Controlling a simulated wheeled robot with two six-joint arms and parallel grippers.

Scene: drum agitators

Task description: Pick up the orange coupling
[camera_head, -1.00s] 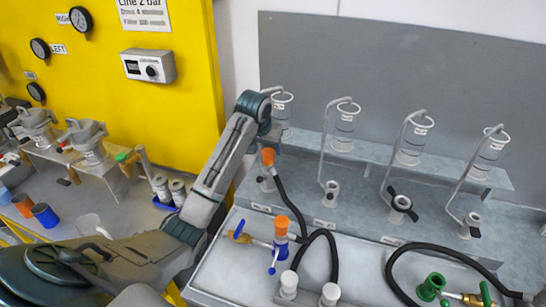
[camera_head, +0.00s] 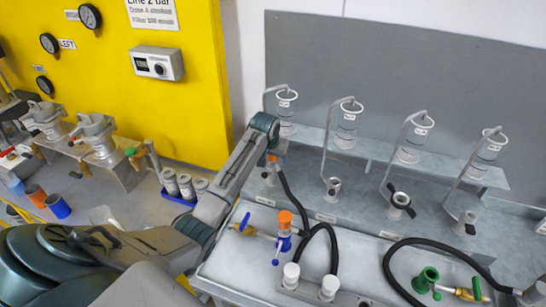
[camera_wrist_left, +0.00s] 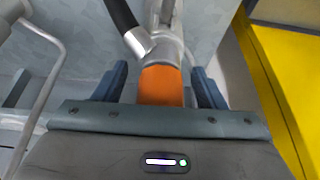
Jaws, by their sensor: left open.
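An orange coupling (camera_head: 272,158) sits at the upper end of a black hose, at the leftmost station of the rack. In the head view my left gripper (camera_head: 267,145) is right at it and hides part of it. In the left wrist view the orange coupling (camera_wrist_left: 161,86) lies between the two blue fingers of my left gripper (camera_wrist_left: 160,82), with a gap on each side. The gripper is open. A grey metal fitting joins the coupling's far end. A second orange piece (camera_head: 285,219) stands on a blue-handled valve nearer the front. My right gripper is not in view.
Black hoses (camera_head: 319,240) loop over the front shelf between white caps (camera_head: 291,276) and the valves. A green valve (camera_head: 426,280) is at the right. Clear cylinders on bent rods (camera_head: 346,125) stand behind. A yellow panel (camera_head: 180,100) stands to the left.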

